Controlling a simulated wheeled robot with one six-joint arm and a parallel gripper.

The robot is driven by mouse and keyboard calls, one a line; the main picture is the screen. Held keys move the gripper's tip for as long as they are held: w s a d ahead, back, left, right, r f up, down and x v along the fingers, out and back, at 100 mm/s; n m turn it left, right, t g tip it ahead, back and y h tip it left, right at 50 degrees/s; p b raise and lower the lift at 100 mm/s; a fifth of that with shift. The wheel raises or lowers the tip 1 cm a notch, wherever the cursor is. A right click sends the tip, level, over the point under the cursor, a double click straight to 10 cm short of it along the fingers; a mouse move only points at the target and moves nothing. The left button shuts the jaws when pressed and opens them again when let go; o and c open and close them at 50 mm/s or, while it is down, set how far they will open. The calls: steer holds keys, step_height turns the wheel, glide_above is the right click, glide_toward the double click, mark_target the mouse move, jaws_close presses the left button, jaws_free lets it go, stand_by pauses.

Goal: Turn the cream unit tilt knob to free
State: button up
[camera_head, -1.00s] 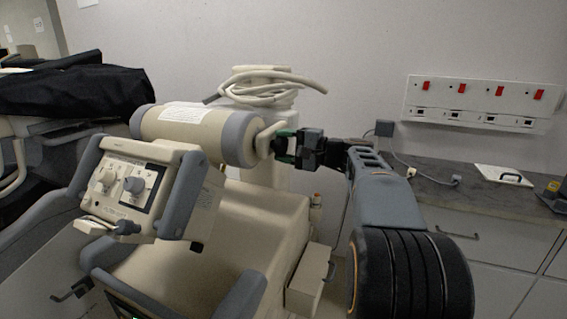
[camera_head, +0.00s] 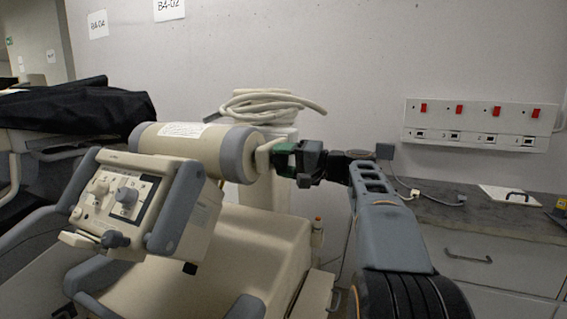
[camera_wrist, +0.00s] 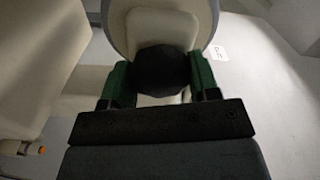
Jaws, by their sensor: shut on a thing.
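The cream unit (camera_head: 205,150) has a cream cylinder with a grey end ring, facing right. The tilt knob (camera_wrist: 162,72), round and black, sits on a cream plate at that end. In the wrist view it lies between the two green fingers of my gripper (camera_wrist: 160,84), which are shut on it from both sides. In the head view my gripper (camera_head: 282,160) meets the cylinder's right end, and its fingers hide most of the knob. I cannot read any free or lock marking.
A control panel (camera_head: 118,198) with dials and grey handles is at the left of the unit. A coiled cream cable (camera_head: 268,103) lies on top behind. A grey counter (camera_head: 480,222) and a socket strip (camera_head: 475,125) are at the right. A black cover (camera_head: 70,108) lies far left.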

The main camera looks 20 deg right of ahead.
steer(key=o, duration=0.9)
steer(key=p+v, duration=0.1)
steer(key=v, duration=1.3)
steer(key=shift+w, duration=0.1)
